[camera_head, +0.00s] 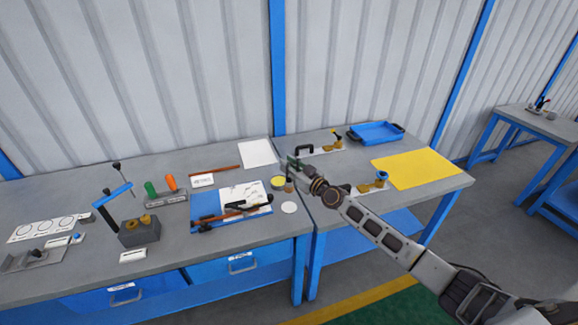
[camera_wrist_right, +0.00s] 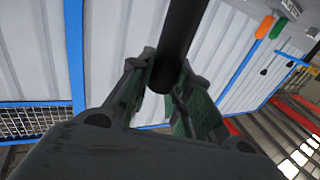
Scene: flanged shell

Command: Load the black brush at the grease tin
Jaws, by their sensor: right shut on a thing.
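My right gripper (camera_head: 293,164) is over the back of the main bench, near its right end. In the right wrist view the fingers (camera_wrist_right: 166,85) are shut on a black rod (camera_wrist_right: 182,35), which looks like the black brush's handle. In the head view a small brown end (camera_head: 289,187) shows below the gripper, probably the bristles. The round grease tin (camera_head: 278,182) shows yellow inside and stands just left of that end. Whether they touch is too small to tell. My left gripper is not in view.
A white disc (camera_head: 289,208) lies in front of the tin. A blue mat (camera_head: 205,205) with papers and tools is to its left. Orange (camera_head: 170,183) and green (camera_head: 150,189) handles stand further left. The right bench holds a yellow sheet (camera_head: 418,168) and blue tray (camera_head: 376,133).

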